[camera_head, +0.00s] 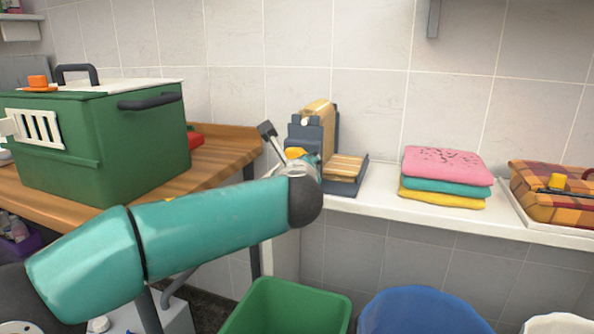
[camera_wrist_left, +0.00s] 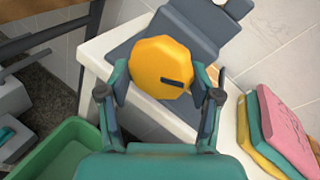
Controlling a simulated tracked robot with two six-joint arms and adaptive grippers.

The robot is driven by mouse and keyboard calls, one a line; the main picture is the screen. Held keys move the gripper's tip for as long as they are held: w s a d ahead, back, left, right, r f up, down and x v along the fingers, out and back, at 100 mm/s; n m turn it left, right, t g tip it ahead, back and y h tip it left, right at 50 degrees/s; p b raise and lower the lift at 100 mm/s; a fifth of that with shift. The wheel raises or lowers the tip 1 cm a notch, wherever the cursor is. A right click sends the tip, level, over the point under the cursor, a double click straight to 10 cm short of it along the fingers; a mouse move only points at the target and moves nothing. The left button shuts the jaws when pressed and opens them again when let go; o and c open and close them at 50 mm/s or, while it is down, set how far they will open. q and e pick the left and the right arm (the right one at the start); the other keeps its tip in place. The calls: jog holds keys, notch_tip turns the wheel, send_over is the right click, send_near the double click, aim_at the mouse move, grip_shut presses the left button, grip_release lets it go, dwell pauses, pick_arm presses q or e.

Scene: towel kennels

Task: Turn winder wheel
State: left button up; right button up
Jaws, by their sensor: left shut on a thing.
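The winder (camera_head: 312,132) is a dark grey stand with a tan roll, standing on the white ledge against the tiled wall. Its yellow, many-sided wheel (camera_wrist_left: 158,66) has a short dark mark on its face in the left wrist view. In the head view only a small yellow part of the wheel (camera_head: 295,153) shows above my teal arm. My left gripper (camera_wrist_left: 160,82) is shut on the wheel, one finger at each side of its rim. In the head view my arm hides most of that gripper. My right gripper is in neither view.
Folded pink, teal and yellow towels (camera_head: 445,178) lie on the ledge right of the winder. A plaid basket (camera_head: 552,207) is farther right. A green kennel (camera_head: 110,150) stands on the wooden table at left. Green (camera_head: 285,308) and blue (camera_head: 420,312) bins stand below.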

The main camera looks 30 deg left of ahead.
pick_arm(q)
jog(key=shift+d+f+m, duration=0.15)
jog(key=shift+f+m, duration=0.3)
jog(key=shift+m, duration=0.35)
jog(key=shift+y, duration=0.4)
jog(key=o, duration=1.1)
jog(key=shift+w, duration=0.1)
jog(key=shift+r, duration=0.15)
jog(key=v, duration=1.2)
